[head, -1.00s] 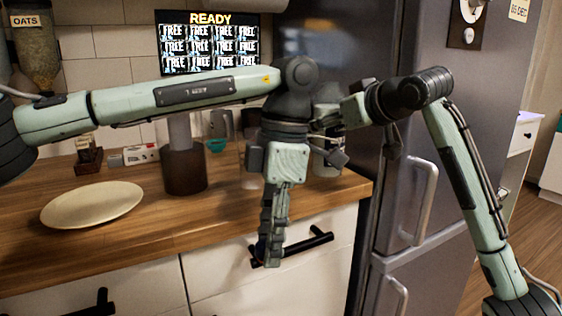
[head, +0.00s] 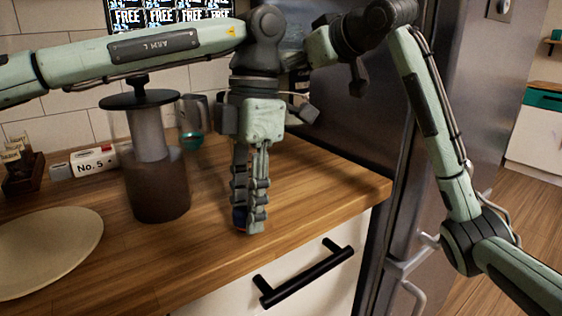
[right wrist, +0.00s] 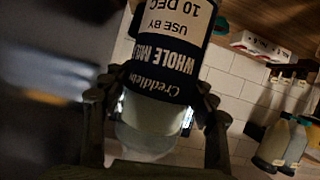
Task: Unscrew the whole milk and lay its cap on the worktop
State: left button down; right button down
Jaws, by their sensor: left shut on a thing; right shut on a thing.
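The whole milk bottle (right wrist: 165,60) fills the middle of the right wrist view, its dark and white label upside down. My right gripper (right wrist: 160,92) is shut around it; in the head view this gripper is mostly hidden behind my left wrist. My left gripper (head: 248,226) points straight down over the front part of the wooden worktop (head: 315,185). It is shut on a small blue thing (head: 238,217), seemingly the cap, mostly covered by the fingers. Whether it touches the worktop I cannot tell. The bottle's mouth is not clearly seen.
A French press (head: 160,192) stands just left of my left gripper. The worktop right of the gripper is clear. The dark fridge (head: 390,130) bounds the right.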

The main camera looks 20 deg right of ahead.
jog(key=shift+w+f, duration=0.15)
jog(key=shift+f, duration=4.7)
jog(key=shift+f, duration=0.1)
jog(key=shift+c, duration=2.4)
grip_release()
